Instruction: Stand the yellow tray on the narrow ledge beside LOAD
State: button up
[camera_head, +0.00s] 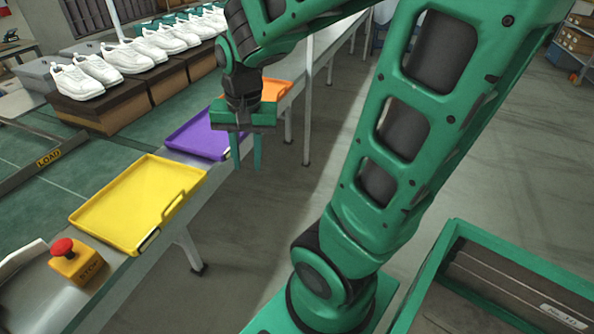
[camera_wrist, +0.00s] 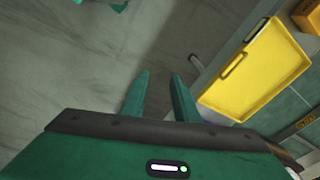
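The yellow tray (camera_head: 138,203) lies flat on the near part of the narrow ledge (camera_head: 188,158), beside the bar marked LOAD (camera_head: 48,158). A handle slot shows on its aisle side. It also shows at the right of the wrist view (camera_wrist: 252,72). My gripper (camera_head: 247,165) hangs fingers down on the aisle side of the ledge, close to the purple tray and apart from the yellow one. In the wrist view its two fingers (camera_wrist: 160,95) are spread with nothing between them.
A purple tray (camera_head: 208,136) and an orange tray (camera_head: 272,90) lie farther along the ledge. A red stop button on a yellow box (camera_head: 75,262) stands near the yellow tray's near end. White shoes (camera_head: 125,57) on brown boxes (camera_head: 105,106) line the belt. The grey floor (camera_head: 240,235) below my gripper is clear.

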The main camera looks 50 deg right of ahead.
jog(key=s+d+n, duration=0.1)
jog(key=s, duration=0.6)
jog(key=s+d+r+n+g, duration=0.1)
jog(key=s+d+n, duration=0.1)
jog(key=s, duration=0.4)
jog(key=shift+s+d+n+y, duration=0.3)
jog(key=shift+s, duration=0.1)
